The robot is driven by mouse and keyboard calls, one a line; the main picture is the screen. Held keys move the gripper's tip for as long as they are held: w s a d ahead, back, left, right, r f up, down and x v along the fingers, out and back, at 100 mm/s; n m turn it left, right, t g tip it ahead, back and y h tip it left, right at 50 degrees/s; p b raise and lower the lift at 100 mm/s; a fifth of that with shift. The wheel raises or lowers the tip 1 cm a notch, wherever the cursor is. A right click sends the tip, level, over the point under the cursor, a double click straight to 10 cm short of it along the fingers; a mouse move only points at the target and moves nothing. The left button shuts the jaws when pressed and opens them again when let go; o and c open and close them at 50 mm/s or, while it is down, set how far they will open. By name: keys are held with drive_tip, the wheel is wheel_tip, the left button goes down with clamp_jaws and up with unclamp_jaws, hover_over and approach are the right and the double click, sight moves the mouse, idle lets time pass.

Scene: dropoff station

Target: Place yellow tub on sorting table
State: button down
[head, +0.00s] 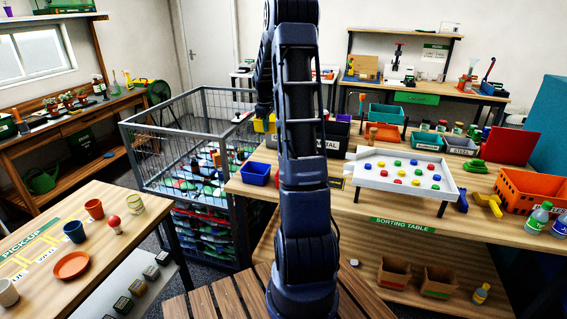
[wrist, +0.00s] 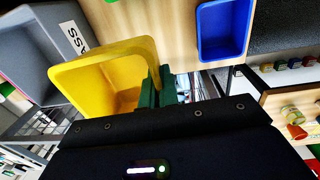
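The yellow tub (wrist: 100,80) fills the left middle of the wrist view, tilted, with its opening facing the camera. My gripper's green fingers (wrist: 155,88) are closed on its right wall. In the head view a small part of the yellow tub (head: 265,125) shows left of my arm, above the back left part of the sorting table (head: 340,212); my arm hides the rest and the fingers. The table's bare wood (wrist: 165,25) lies beyond the tub in the wrist view. I cannot tell the height of the tub above it.
A blue tub (head: 256,173) stands at the table's left end. A white tray (head: 405,172) with colored pieces, an orange crate (head: 530,190) and labelled bins occupy the table. A wire cage (head: 190,150) stands left. A grey bin (wrist: 40,45) is close beside the yellow tub in the wrist view.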

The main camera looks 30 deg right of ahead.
wheel_tip(320, 180, down, 18)
drive_tip(key=shift+r, duration=0.15)
idle(0.4)
drive_tip(key=c, duration=1.7)
unclamp_jaws()
